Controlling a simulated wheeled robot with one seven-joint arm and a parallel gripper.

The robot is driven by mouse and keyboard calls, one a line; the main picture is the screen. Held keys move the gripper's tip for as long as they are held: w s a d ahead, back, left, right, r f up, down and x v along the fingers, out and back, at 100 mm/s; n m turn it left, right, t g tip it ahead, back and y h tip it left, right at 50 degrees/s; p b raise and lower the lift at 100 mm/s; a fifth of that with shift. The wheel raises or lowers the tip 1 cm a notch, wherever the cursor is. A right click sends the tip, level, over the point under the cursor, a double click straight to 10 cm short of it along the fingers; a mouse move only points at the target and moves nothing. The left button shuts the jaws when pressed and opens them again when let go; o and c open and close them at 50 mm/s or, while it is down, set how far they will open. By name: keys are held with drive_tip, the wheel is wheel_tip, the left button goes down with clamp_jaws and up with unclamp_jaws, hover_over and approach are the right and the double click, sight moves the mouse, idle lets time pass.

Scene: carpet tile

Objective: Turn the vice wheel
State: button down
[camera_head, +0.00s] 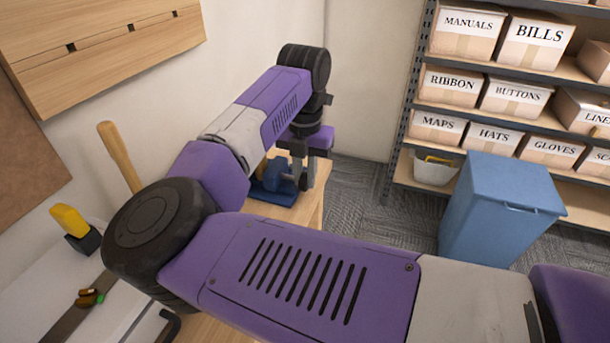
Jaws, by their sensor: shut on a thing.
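A blue vice (275,184) stands on the wooden bench top, at the far end near the wall corner. My gripper (308,174) points down at the vice's right side. Its fingers are closed on the vice wheel, which they and the gripper body mostly hide. The wheel's shape and angle cannot be made out. My purple and grey arm reaches across the middle of the view and covers much of the bench.
A hammer with a wooden handle (120,156) and a yellow-and-black tool (74,228) are at the left. A blue lidded bin (500,210) stands on the carpet before a shelf (405,110) of labelled boxes. Carpet (362,200) between bench and bin is clear.

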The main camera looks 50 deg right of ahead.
drive_tip(key=shift+a+f+h+b, duration=0.2)
drive_tip(key=shift+f+h+b, duration=0.3)
drive_tip(key=shift+b, duration=0.65)
drive_tip(key=t+h+b, duration=0.1)
drive_tip(key=h+b, duration=0.1)
drive_tip(key=b, duration=0.1)
drive_tip(key=shift+r, duration=0.1)
drive_tip(key=shift+a+h+b, duration=0.1)
drive_tip(key=shift+h+b, duration=0.3)
drive_tip(key=shift+b, duration=0.7)
drive_tip(key=shift+s+r+t+h+b, duration=0.1)
drive_tip(key=shift+r+t+h+b, duration=0.15)
drive_tip(key=shift+t+h+b, duration=0.05)
drive_tip(key=shift+r, duration=0.1)
drive_tip(key=c, duration=1.4)
unclamp_jaws()
drive_tip(key=shift+o, duration=0.2)
drive_tip(key=v, duration=0.7)
drive_tip(key=shift+r+p, duration=0.35)
